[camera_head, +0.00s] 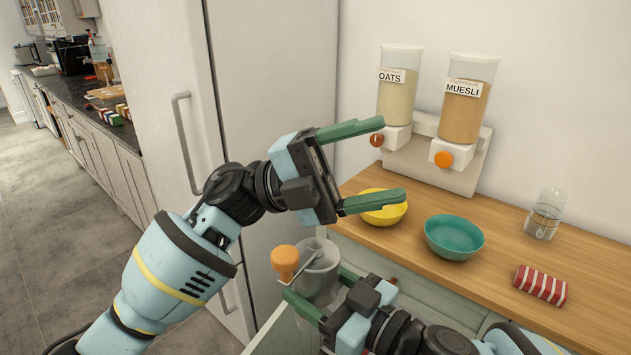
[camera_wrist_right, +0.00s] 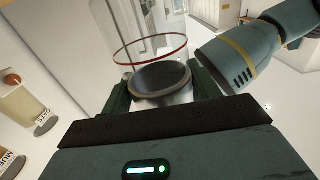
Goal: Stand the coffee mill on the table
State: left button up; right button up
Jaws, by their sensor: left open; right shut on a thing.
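The coffee mill (camera_head: 318,270), a grey body with an orange knob on a crank, is held at the lower middle of the head view, beside the left front edge of the wooden table (camera_head: 590,265). My right gripper (camera_head: 318,286) is shut around it; the fingers hide part of its body. In the right wrist view, a dark round end of the held thing (camera_wrist_right: 160,82) shows between the fingers, with a clear, red-ringed part beyond. My left gripper (camera_head: 388,162) is open and empty, above and left of the yellow bowl.
On the table stand a yellow bowl (camera_head: 385,213), a teal bowl (camera_head: 454,242), a glass jar (camera_head: 543,216) and a red-striped packet (camera_head: 540,285). Oats (camera_head: 398,90) and muesli (camera_head: 465,105) dispensers stand at the back. Bare wood shows between the teal bowl and the packet.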

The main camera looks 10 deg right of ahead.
pick_arm(q)
jog(key=s+d+f+m+y, duration=0.25)
jog(key=s+m+y, duration=0.2)
jog(key=y, duration=0.25)
pick_arm(e)
jog(key=shift+r, duration=0.1)
pick_arm(q)
jog(key=n+t+y, duration=0.3)
jog(key=t+y, duration=0.6)
jog(key=y, duration=0.4)
send_over(315, 244)
jog(key=shift+r, duration=0.1)
notch_tip(315, 244, down, 12)
jog(key=shift+f, duration=0.1)
jog(key=c, duration=0.9)
jog(key=shift+c, duration=0.9)
pick_arm(e)
jog(key=o, duration=1.4)
